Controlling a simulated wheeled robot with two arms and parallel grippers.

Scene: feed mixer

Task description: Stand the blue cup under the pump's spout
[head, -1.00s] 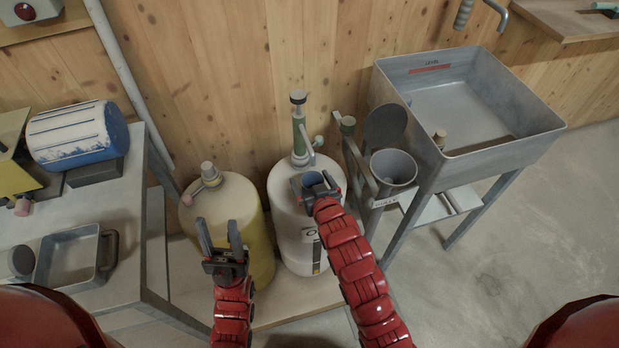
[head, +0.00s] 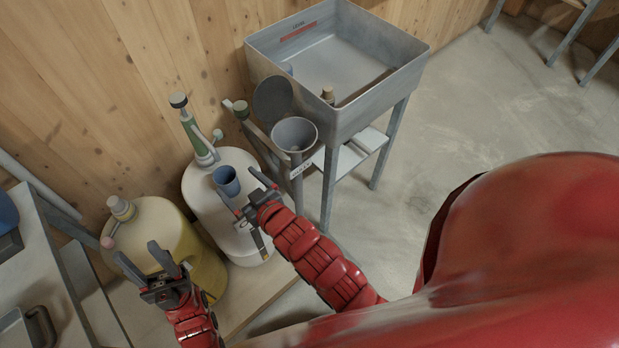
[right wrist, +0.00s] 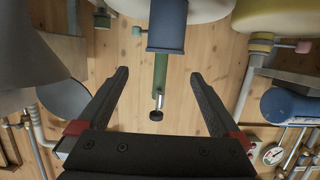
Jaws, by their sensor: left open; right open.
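The blue cup (head: 227,181) stands upright on top of the white drum (head: 205,200), in front of the green pump (head: 199,142). The pump's spout (head: 217,135) sits just behind and above the cup; I cannot tell whether it is right over the opening. My right gripper (head: 242,190) is open and empty, just right of the cup. In the right wrist view the cup (right wrist: 167,28) shows beyond the open fingertips, upside down, with the pump (right wrist: 160,75) behind it. My left gripper (head: 150,265) is open and empty in front of the yellow drum (head: 160,230).
A grey funnel (head: 295,136) on a stand and a metal sink (head: 350,115) are to the right of the white drum. A grey table (head: 40,260) is at the left. The wooden wall is close behind the drums. Open floor lies at the right.

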